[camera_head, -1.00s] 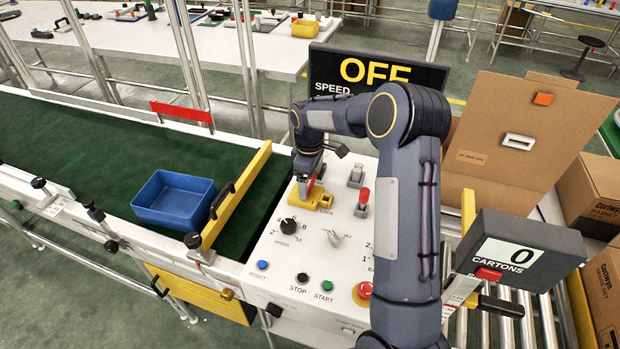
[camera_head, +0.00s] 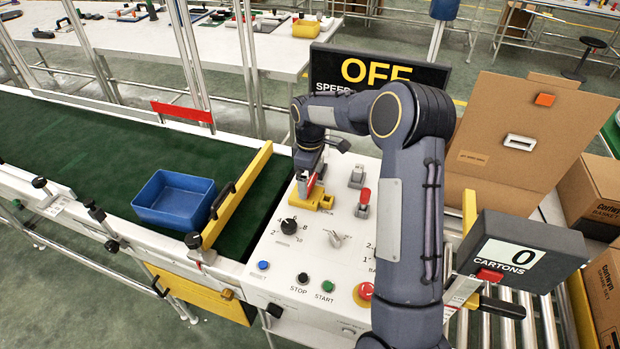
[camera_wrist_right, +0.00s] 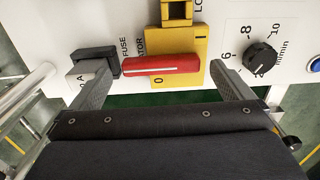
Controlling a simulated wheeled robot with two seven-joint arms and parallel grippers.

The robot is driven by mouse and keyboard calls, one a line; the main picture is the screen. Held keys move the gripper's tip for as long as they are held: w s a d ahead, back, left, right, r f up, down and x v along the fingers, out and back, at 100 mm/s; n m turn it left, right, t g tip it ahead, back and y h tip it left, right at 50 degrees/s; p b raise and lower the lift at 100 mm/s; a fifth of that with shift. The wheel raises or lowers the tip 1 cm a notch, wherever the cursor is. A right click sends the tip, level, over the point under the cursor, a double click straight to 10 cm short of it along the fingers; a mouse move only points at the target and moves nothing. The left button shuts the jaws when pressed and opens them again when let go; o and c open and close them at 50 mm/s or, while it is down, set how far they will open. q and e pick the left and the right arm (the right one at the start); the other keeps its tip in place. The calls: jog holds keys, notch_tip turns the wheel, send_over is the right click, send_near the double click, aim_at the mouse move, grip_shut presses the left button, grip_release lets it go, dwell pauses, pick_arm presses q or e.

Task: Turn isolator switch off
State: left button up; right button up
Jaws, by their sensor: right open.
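The isolator switch is a red bar handle (camera_wrist_right: 160,65) on a yellow plate (camera_wrist_right: 187,45) in the right wrist view, with a "0" mark near the handle. The handle lies crosswise in that view. My right gripper (camera_wrist_right: 170,85) is open, with one finger on each side of the handle's ends and no clear contact. In the head view the yellow plate (camera_head: 325,202) shows on the control panel, and my right gripper (camera_head: 308,183) hangs over it, partly hiding the handle. My left gripper is not in view.
A grey fuse block (camera_wrist_right: 92,62) sits close beside the left finger. A black speed knob (camera_wrist_right: 260,57) is beyond the right finger. On the panel, a red lever (camera_head: 364,197) and a red emergency button (camera_head: 365,291) stand nearby. A blue bin (camera_head: 173,199) rests on the green conveyor.

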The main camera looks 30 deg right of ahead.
aim_at(310, 182)
notch_tip(310, 182, up, 6)
jog(key=shift+r, duration=0.25)
jog(key=shift+f, duration=0.1)
dwell(0.4)
